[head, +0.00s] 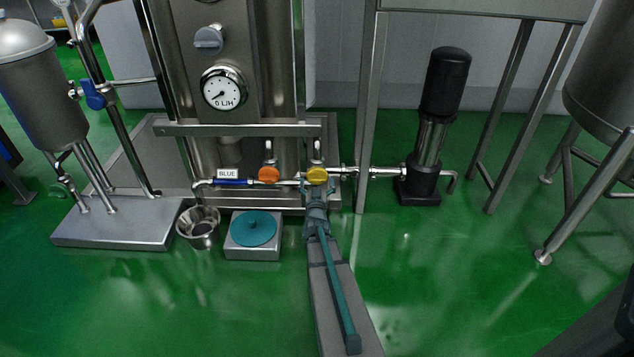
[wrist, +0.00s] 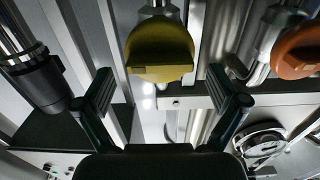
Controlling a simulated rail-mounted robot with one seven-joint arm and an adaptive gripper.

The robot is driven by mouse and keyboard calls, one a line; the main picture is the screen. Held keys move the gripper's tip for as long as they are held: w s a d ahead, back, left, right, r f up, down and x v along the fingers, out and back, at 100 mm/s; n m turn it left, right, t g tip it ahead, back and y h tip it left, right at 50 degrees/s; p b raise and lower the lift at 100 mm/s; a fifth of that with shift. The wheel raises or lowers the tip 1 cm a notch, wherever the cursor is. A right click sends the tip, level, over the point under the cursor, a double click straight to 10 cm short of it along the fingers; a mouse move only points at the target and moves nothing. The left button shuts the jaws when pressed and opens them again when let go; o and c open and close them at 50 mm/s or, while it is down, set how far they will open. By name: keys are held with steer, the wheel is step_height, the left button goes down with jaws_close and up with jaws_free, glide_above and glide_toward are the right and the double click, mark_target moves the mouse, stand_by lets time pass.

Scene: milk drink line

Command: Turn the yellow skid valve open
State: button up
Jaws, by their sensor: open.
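The yellow skid valve (head: 317,175) is a round yellow handle on the low horizontal pipe at the front of the steel skid. In the wrist view its yellow handle (wrist: 160,50) fills the upper middle, with a raised bar along its near edge. My gripper (head: 316,190) is just in front of and below it in the head view, partly overlapping its lower edge. In the wrist view my gripper's two dark fingers (wrist: 161,85) are open, one on either side of the handle's line. I see no clear contact. How far the valve is turned is unclear.
An orange valve (head: 269,175) sits close left on the same pipe, then a blue handle with a BLUE label (head: 228,173). The black pump (head: 428,130) stands to the right. A steel bucket (head: 199,228) and a teal-topped box (head: 253,232) stand on the floor.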

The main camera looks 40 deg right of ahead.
mark_target(317, 178)
steer(key=shift+x, duration=1.15)
steer(key=c, duration=1)
